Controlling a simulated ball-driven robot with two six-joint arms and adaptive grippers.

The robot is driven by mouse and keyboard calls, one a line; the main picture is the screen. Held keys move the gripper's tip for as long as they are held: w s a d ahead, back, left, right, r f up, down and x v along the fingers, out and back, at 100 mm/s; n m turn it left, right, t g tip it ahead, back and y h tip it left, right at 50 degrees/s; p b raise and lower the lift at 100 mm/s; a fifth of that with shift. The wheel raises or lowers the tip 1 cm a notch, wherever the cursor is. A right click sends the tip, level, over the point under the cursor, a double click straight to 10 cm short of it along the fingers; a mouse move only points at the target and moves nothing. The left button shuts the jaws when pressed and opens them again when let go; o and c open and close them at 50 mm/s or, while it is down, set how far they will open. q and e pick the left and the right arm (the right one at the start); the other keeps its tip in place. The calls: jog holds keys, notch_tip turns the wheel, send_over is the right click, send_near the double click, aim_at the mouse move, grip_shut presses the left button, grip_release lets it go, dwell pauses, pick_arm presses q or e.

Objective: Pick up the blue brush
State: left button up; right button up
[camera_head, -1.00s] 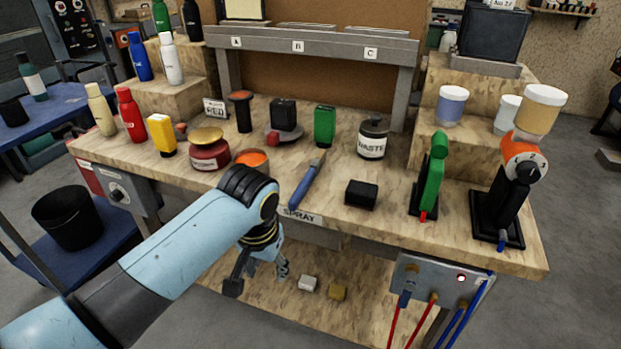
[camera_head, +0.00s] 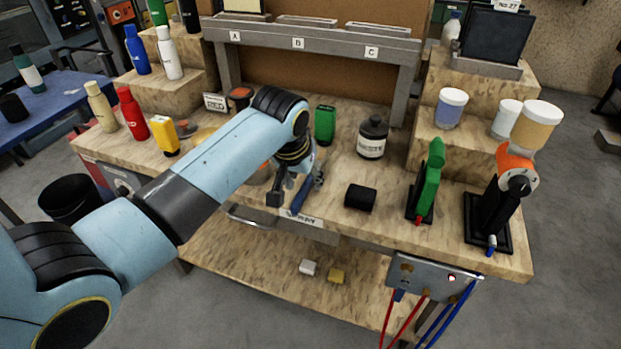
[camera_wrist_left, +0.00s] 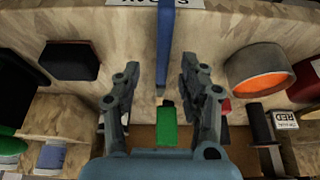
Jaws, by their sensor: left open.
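The blue brush (camera_head: 301,196) lies on the wooden workbench near its front edge, by the label strip. Its upper part is partly hidden by my left gripper in the head view. My left gripper (camera_head: 296,194) is open above the bench, over the brush. In the left wrist view the blue brush (camera_wrist_left: 164,45) runs down from the top centre, and its end lies between and beyond the two open fingers (camera_wrist_left: 165,95). Nothing is held. My right gripper is not in view.
A black block (camera_head: 360,197) lies right of the brush. A green container (camera_head: 325,125) and the waste bottle (camera_head: 372,138) stand behind. An open orange-filled tin (camera_wrist_left: 259,73) is close to one finger side. Green (camera_head: 428,182) and orange (camera_head: 510,175) devices stand at right.

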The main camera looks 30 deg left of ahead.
aim_at(305, 186)
pick_arm(q)
jog(key=x, duration=0.3)
jog(key=shift+a+f, duration=0.15)
grip_shut()
